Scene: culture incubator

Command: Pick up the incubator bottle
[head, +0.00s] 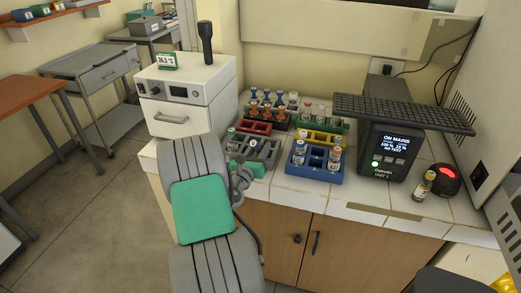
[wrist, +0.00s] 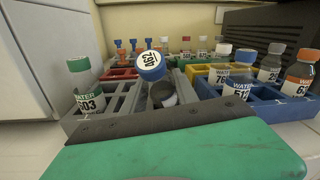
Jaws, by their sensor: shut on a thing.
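My gripper (wrist: 162,98) is shut on a bottle with a blue-rimmed white cap (wrist: 151,64) marked A62. The cap faces the wrist camera, and most of the bottle's body is hidden below it. The bottle is at the grey rack (wrist: 118,88); I cannot tell whether it is clear of its slot. In the head view my gripper (head: 241,178) is at the front left of the grey rack (head: 268,150), partly hidden by my arm. A white box-shaped incubator (head: 185,88) with a drawer and display stands to the left.
A green-capped bottle (wrist: 86,85) stands left in the grey rack. A blue rack (head: 318,175) with several bottles is close on the right. Red (head: 255,127) and yellow (head: 318,137) racks are behind. A black device (head: 390,150) and a lone bottle (head: 424,184) stand farther right.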

